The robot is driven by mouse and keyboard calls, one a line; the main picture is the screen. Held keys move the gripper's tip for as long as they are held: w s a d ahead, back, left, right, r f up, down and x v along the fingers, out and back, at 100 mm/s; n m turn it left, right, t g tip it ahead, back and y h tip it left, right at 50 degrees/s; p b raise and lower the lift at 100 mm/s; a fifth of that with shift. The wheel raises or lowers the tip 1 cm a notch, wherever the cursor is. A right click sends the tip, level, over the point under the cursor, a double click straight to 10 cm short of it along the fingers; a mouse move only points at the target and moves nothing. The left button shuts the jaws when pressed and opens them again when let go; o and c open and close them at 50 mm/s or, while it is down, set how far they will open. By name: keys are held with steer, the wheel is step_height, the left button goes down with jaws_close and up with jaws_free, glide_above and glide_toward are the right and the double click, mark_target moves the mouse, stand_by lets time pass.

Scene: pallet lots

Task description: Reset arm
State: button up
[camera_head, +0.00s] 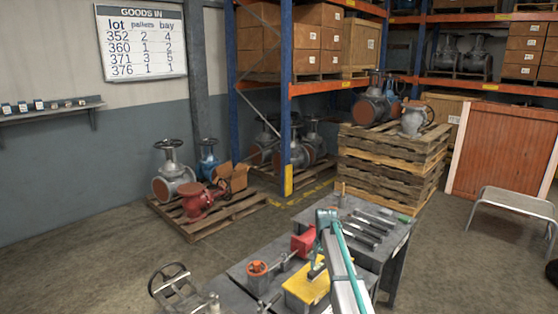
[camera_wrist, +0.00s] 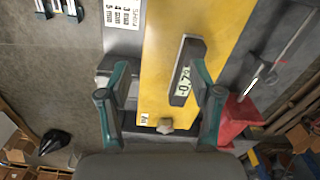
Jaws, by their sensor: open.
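My arm (camera_head: 342,268), white and teal, reaches over the grey workbench (camera_head: 370,248) in the head view. My gripper (camera_wrist: 163,95) has its two teal fingers spread wide apart in the wrist view, with nothing held between them. Below it lies a yellow plate (camera_wrist: 165,50), also visible in the head view (camera_head: 300,288). A small dark-framed number tag (camera_wrist: 184,75) lies on the yellow plate near the right finger; its digits are hard to read. A grey block (camera_wrist: 122,80) is beside the left finger. I cannot tell whether the fingers touch anything.
The bench also holds a red vice-like part (camera_head: 304,243), an orange-topped part (camera_head: 257,268) and several dark bars (camera_head: 368,226). Valves stand on a pallet (camera_head: 215,217) at left; stacked pallets (camera_head: 388,165) stand behind the bench.

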steer(key=s+f+n+g, duration=0.2)
steer(key=s+f, duration=0.9)
steer(key=s, duration=1.1)
steer(key=s+f+n+g, duration=0.2)
steer(key=s+f, duration=0.9)
steer(key=s, duration=1.1)
steer(key=s+f+n+g, duration=0.2)
steer(key=s+f, duration=1)
steer(key=s, duration=1)
steer(key=shift+d+g, duration=0.15)
steer(key=shift+g, duration=0.25)
steer(key=shift+f, duration=0.1)
